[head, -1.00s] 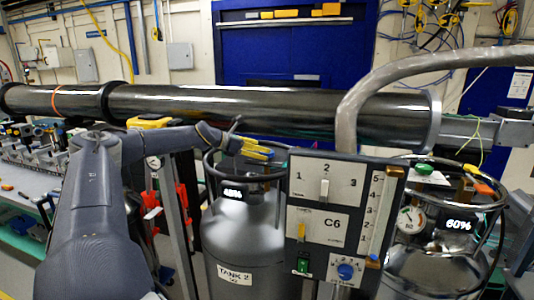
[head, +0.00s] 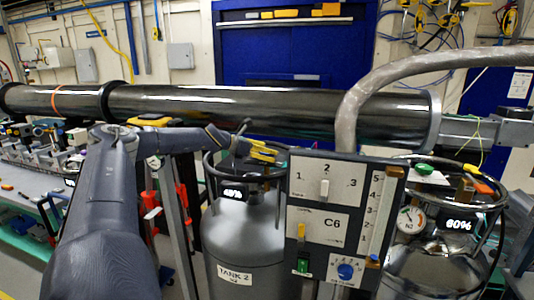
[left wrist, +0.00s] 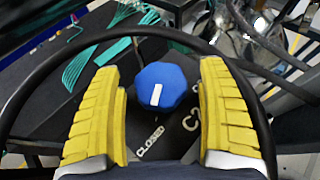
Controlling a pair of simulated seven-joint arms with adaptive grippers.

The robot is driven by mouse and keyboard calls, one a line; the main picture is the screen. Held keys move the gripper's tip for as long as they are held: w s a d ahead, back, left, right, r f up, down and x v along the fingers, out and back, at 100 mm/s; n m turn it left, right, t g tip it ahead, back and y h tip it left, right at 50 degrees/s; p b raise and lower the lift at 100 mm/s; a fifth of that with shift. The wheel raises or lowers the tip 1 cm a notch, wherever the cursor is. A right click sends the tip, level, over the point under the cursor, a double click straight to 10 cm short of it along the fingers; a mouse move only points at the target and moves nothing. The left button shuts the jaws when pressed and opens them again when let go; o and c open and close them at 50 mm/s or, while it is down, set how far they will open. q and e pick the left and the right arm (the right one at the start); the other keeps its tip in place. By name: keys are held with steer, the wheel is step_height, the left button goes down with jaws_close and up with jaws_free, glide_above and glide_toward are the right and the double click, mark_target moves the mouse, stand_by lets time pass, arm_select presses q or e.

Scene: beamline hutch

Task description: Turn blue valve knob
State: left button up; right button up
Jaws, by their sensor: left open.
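The blue valve knob (left wrist: 160,87) is faceted with a white pointer bar. It sits on a dark plate marked "CLOSED" inside a black ring in the left wrist view. The bar points roughly toward the "CLOSED" label. My left gripper (left wrist: 160,67) is open, its yellow fingers on either side of the knob with a visible gap on each side. In the head view my left gripper (head: 263,150) is over the top of the grey tank labelled TANK 2 (head: 240,245); the knob there is hidden. My right gripper is not in view.
A second tank (head: 440,270) stands at the right. A dark horizontal pipe (head: 260,112) runs behind. The black ring (left wrist: 262,120) surrounds the fingers.

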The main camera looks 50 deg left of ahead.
arm_select(q)
steer(key=shift+w, duration=0.15)
stand_by(0.3)
steer(key=c, duration=1.2)
